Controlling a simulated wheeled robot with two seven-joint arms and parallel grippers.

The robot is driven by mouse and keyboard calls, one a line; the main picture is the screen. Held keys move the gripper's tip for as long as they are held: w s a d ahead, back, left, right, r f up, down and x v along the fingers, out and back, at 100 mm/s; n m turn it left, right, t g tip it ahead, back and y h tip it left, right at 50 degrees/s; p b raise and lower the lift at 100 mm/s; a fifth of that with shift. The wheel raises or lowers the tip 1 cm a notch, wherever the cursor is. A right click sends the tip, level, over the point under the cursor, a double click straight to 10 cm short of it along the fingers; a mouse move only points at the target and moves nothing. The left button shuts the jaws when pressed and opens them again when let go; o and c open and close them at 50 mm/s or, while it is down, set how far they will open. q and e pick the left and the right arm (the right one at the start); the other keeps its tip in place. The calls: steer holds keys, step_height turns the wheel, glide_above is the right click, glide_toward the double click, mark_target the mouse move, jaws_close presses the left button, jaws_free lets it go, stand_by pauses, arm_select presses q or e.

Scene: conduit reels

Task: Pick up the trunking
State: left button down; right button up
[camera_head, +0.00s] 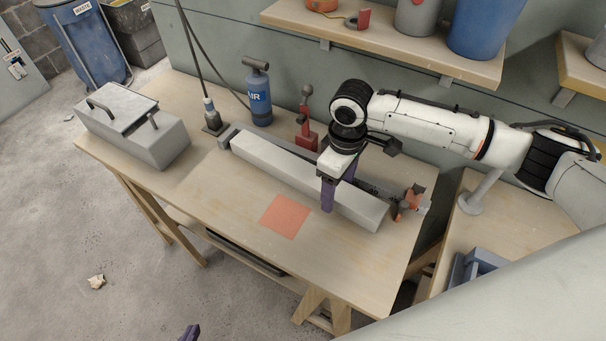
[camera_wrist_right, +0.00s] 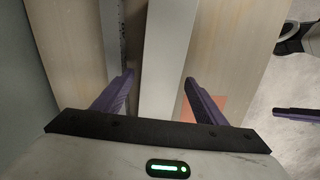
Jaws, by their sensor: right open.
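The trunking (camera_head: 275,163) is a long, light grey bar lying lengthwise on the wooden workbench. In the right wrist view the trunking (camera_wrist_right: 168,35) runs between the two purple fingers. My right gripper (camera_head: 338,186) is over its right half, pointing down, with one finger on each side. In the wrist view the right gripper (camera_wrist_right: 158,78) is open, with a gap between each finger and the bar. Only a purple tip of my left gripper (camera_head: 190,333) shows at the bottom edge of the head view, away from the bench; its jaws cannot be made out.
An orange square (camera_head: 285,216) marks the bench in front of the trunking. A grey toolbox (camera_head: 135,135) stands at the left end. A blue air bottle (camera_head: 259,98) and a red clamp (camera_head: 306,132) stand behind the trunking. A shelf (camera_head: 400,47) overhangs the back.

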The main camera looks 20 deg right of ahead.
steer(key=shift+r, duration=0.1)
steer(key=c, duration=1.4)
step_height(320, 180, up, 10)
steer(key=shift+c, duration=0.2)
